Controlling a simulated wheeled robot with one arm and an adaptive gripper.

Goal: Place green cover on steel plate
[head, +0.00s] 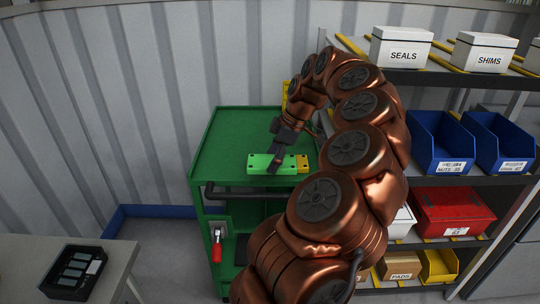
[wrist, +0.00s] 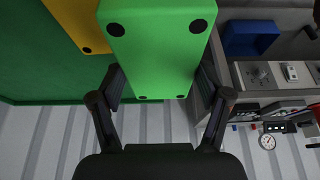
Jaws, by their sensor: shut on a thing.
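The green cover (head: 260,163) is a flat bright green block with dark round holes near its corners. It is at the front of the green cart's top, and it also fills the upper middle of the wrist view (wrist: 152,50). My gripper (head: 277,158) is shut on the green cover, with one finger along each long side in the wrist view (wrist: 160,82). I cannot tell whether the cover touches the cart top or hangs just above it. I cannot make out a steel plate in either view.
A yellow block (head: 302,163) lies close beside the green cover on the cart (head: 235,130). Shelves with blue bins (head: 440,140), a red bin (head: 452,212) and white boxes (head: 401,47) stand at right. A table with a dark device (head: 76,270) is at lower left. The cart's back left is bare.

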